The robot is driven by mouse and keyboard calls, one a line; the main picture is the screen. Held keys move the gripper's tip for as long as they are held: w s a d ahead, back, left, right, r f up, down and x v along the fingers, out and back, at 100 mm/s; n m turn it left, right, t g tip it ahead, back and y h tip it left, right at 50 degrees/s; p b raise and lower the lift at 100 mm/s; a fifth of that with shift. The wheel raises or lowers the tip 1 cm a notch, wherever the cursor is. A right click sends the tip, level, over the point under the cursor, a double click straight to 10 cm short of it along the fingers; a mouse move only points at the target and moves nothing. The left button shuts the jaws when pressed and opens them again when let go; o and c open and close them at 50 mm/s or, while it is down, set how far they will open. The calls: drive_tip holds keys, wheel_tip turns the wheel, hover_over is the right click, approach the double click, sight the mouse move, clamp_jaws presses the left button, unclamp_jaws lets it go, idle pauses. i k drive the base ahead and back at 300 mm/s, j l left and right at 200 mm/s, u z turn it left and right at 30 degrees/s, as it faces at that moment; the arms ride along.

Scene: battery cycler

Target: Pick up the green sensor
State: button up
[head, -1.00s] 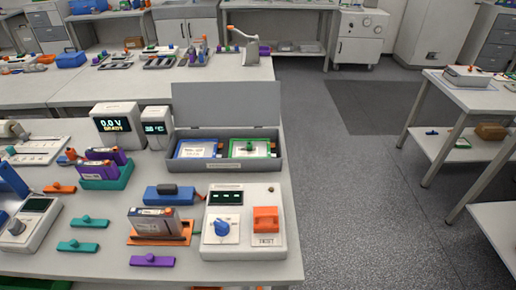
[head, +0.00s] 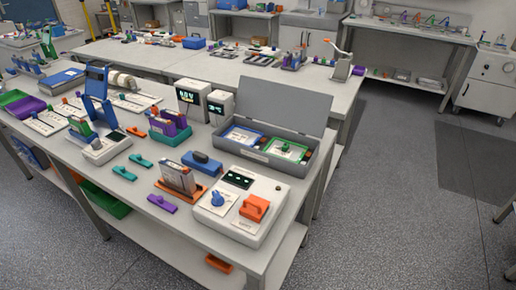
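A green-framed piece with a pale face and a small dark green knob (head: 285,148) lies in the right part of an open grey case (head: 262,157). It is the green item that best fits the sensor, but I cannot read its label. A blue-framed piece (head: 243,136) lies beside it in the left part of the same case. The case's lid (head: 285,105) stands raised at the back. My gripper is not in view.
A white tester (head: 225,222) with a blue dial and orange switch stands before the case, at the table's front right corner. A blue block (head: 202,162), an orange holder (head: 178,180) and two display units (head: 192,103) stand close by. Open floor (head: 400,210) lies right of the table.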

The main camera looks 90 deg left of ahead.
sight(285, 147)
drive_tip(key=i+j+u, duration=0.2)
drive_tip(key=i+u, duration=0.2)
drive_tip(key=i+j+u, duration=0.1)
drive_tip(key=i+u, duration=0.7)
drive_tip(key=i+l+u, duration=0.15)
drive_tip(key=u, duration=0.3)
drive_tip(key=i+u, duration=0.25)
drive_tip(key=u, duration=0.15)
drive_tip(key=i+u, duration=0.25)
drive_tip(key=u, duration=0.15)
drive_tip(key=i+l+u, duration=0.1)
drive_tip(key=i+u, duration=0.15)
drive_tip(key=u, duration=0.15)
drive_tip(key=i+l+u, duration=0.2)
drive_tip(key=u, duration=0.2)
drive_tip(key=i+u, duration=0.25)
drive_tip(key=u, duration=0.15)
drive_tip(key=i+u, duration=0.2)
drive_tip(key=u, duration=0.25)
drive_tip(key=i+l+u, duration=0.2)
drive_tip(key=u, duration=0.2)
drive_tip(key=i+l+u, duration=0.2)
drive_tip(key=u, duration=0.25)
